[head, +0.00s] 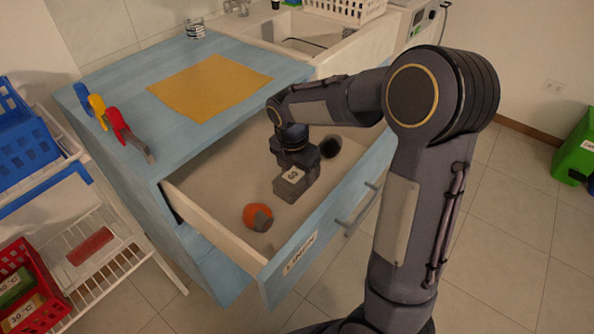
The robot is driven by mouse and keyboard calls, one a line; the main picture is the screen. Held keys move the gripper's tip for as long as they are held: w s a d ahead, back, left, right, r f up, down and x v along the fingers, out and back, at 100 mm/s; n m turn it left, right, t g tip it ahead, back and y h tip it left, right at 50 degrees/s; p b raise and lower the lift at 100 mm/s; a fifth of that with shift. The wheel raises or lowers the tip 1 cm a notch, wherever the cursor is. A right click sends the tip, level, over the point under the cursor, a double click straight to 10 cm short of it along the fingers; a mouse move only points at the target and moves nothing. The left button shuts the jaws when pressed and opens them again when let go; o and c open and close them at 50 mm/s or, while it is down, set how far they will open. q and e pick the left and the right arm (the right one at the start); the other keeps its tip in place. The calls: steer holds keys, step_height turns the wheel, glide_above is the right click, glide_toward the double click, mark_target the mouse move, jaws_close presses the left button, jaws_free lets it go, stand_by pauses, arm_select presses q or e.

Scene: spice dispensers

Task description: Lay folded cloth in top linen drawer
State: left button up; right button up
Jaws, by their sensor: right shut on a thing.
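The linen drawer (314,236), pale blue with a pale inside and a front label, stands pulled open under the counter. My right gripper (295,158) reaches down into it, shut on a dark grey block-like thing (291,187) with a pale tag. This may be the folded cloth; its shape does not make that certain. The fingertips are hidden, and I cannot tell whether the thing touches the drawer floor. A flat yellow cloth or mat (208,86) lies on the counter. My left gripper is not in view.
An orange-and-grey round thing (257,217) and a dark round thing (330,147) are in the drawer. Blue, yellow and red clamps (118,124) stand at the counter's left edge. A white rack (105,262) with baskets stands left; a sink (300,32) is behind.

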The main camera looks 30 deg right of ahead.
mark_target(293, 176)
steer(key=shift+f, duration=0.2)
steer(key=o, duration=1)
steer(key=shift+o, duration=0.2)
step_height(293, 176, up, 12)
steer(key=a+p, duration=0.1)
steer(key=p, duration=0.1)
steer(key=shift+s+a+r+p, duration=0.2)
steer(key=shift+s+p, duration=0.1)
steer(key=shift+p, duration=0.05)
